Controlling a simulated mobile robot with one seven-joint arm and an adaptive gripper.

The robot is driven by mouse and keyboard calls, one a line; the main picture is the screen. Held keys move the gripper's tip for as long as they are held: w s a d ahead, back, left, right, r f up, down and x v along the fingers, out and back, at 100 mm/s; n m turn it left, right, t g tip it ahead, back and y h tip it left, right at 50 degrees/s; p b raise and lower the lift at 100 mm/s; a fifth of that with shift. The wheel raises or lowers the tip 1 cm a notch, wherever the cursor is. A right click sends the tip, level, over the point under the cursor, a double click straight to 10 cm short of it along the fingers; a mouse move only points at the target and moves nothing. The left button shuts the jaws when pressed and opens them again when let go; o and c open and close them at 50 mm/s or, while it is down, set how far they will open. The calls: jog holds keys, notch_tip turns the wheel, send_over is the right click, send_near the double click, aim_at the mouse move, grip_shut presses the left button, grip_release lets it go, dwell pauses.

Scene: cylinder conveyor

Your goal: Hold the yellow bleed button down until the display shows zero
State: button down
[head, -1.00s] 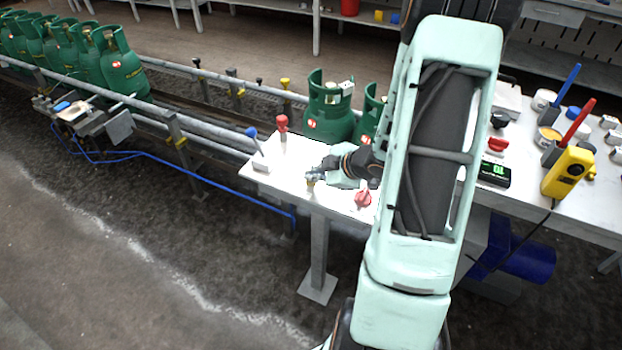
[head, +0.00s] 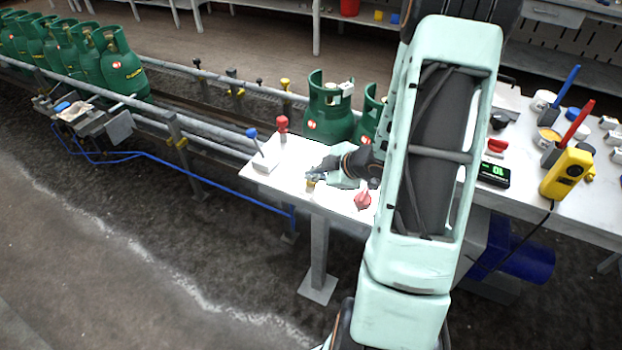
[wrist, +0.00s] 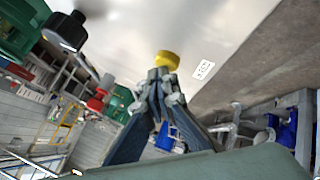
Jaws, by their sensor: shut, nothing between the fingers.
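The yellow bleed button (head: 311,184) is on the white panel (head: 290,186), near its front edge. In the wrist view its yellow cap (wrist: 168,58) shows just beyond my fingertips. My gripper (head: 318,174) is shut and empty, with its fingertips (wrist: 163,74) at the button. They look to be touching it or very close; I cannot tell how far it is pressed. The display (head: 494,173) is a black box with lit green digits, right of my arm. The digits are small and seem to read 10.
A red knob (head: 363,200), a blue-tipped lever (head: 252,133) and a red-topped lever (head: 282,124) stand around the button. Green gas cylinders (head: 328,112) are on the conveyor behind. A yellow handheld box (head: 567,172) stands at the right.

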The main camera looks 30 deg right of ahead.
jog(key=shift+r+p, duration=0.5)
jog(key=shift+r, duration=0.25)
notch_tip(320, 180, up, 5)
jog(key=p, duration=0.5)
